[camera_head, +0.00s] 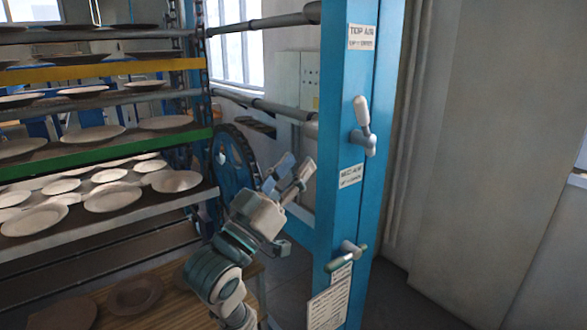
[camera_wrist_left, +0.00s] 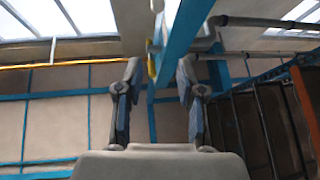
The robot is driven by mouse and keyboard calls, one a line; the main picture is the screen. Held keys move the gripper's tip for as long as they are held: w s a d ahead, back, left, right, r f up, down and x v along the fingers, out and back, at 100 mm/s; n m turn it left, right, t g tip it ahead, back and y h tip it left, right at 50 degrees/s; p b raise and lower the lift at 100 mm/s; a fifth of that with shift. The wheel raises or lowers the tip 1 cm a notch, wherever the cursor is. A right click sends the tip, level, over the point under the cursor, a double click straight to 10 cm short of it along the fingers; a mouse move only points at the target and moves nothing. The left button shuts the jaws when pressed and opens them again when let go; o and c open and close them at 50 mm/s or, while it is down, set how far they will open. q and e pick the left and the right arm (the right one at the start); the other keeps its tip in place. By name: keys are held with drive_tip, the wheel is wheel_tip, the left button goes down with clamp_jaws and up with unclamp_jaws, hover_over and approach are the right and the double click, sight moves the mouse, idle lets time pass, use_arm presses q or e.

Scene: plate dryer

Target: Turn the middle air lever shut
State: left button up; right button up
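A blue post (camera_head: 346,100) carries two levers in the head view. The upper lever (camera_head: 363,125) has a pale grip pointing up and sits just above the label that seems to read MID AIR (camera_head: 350,175). The lower lever (camera_head: 347,254) lies roughly sideways, above another label. My left gripper (camera_head: 291,176) is left of the post, lower than the upper lever, and touches neither lever. Its two fingers stand apart with nothing between them, also in the left wrist view (camera_wrist_left: 158,92). My right gripper is not in view.
A TOP AIR label (camera_head: 361,37) is high on the post. A rack of plates (camera_head: 110,198) on several shelves fills the left, with a blue wheel (camera_head: 235,160) beside it. Grey pipes (camera_head: 265,22) run to the post. A wall (camera_head: 490,150) stands at the right.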

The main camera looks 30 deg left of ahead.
sight(357, 113)
use_arm(q)
drive_tip(key=v, duration=0.7)
drive_tip(key=shift+s+a+f, duration=0.15)
drive_tip(key=shift+a+f, duration=0.05)
drive_tip(key=shift+r, duration=0.1)
drive_tip(key=w+d+r+m+g+p, duration=0.1)
drive_tip(key=w+d+r+g+p, duration=0.1)
drive_tip(key=w+r+g+p, duration=0.65)
drive_tip(key=w+d+p, duration=0.1)
drive_tip(key=w+p, duration=0.2)
drive_tip(key=w, duration=0.3)
drive_tip(key=w+d+r+t+p, duration=0.1)
drive_tip(key=w+p, duration=0.2)
drive_tip(key=w, duration=0.2)
drive_tip(key=w+d+r+t+p, duration=0.1)
drive_tip(key=w+p, duration=0.2)
drive_tip(key=w, duration=0.3)
drive_tip(key=shift+w+d+r, duration=0.15)
drive_tip(key=shift+w+d, duration=0.1)
drive_tip(key=shift+w, duration=0.05)
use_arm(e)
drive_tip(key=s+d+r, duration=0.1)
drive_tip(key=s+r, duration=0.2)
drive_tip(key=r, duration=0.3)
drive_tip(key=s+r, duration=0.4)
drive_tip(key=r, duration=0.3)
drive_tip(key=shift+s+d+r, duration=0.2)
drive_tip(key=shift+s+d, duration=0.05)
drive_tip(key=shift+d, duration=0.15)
